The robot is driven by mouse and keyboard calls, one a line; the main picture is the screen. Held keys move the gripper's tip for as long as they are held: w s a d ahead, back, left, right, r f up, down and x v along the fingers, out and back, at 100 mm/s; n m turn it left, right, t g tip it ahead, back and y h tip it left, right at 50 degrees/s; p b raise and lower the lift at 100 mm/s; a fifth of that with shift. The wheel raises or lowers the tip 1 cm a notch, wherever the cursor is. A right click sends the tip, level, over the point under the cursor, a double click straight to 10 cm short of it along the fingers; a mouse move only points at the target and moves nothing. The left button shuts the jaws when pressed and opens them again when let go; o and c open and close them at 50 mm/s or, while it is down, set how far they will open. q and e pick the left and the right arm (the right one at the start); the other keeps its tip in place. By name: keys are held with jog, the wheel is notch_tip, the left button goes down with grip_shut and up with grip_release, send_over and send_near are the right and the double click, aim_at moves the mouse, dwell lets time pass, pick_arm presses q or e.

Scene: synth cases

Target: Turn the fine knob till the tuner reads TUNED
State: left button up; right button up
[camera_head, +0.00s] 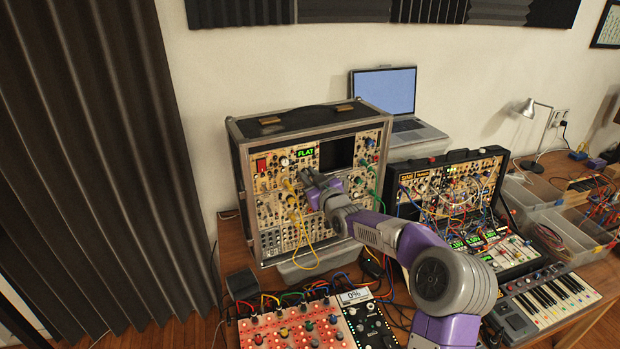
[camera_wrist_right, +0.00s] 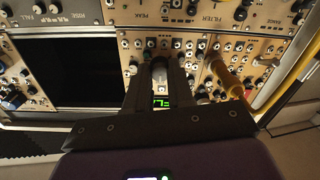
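The tuner display (camera_head: 305,153) in the upper part of the large synth case (camera_head: 238,160) reads FLAT in green. Part of that green display (camera_wrist_right: 160,102) also shows between my fingers in the wrist view. My right gripper (camera_head: 308,178) reaches the panel just below the display. In the wrist view, the two dark fingers of my right gripper (camera_wrist_right: 161,75) stand close on either side of a grey knob, which looks like the fine knob (camera_wrist_right: 160,68), and seem shut on it. Its markings are hidden. My left gripper is not in view.
Yellow patch cables (camera_head: 299,225) hang left of my gripper; a yellow plug (camera_wrist_right: 226,78) stands close by. A dark empty bay (camera_head: 337,153) is right of the tuner. A second synth case (camera_head: 480,170), a laptop (camera_head: 385,92) and a mixer-like panel (camera_head: 290,330) crowd the table.

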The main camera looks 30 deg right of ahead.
grip_shut()
jog(key=m+b, duration=0.2)
jog(key=m, duration=0.3)
jog(key=shift+f+m, duration=0.1)
jog(key=shift+m, duration=0.3)
jog(key=m+b, duration=0.1)
jog(key=m, duration=0.5)
jog(key=shift+b, duration=0.4)
jog(key=shift+m, duration=0.4)
jog(key=o, duration=0.8)
grip_release()
jog(key=shift+c, duration=0.2)
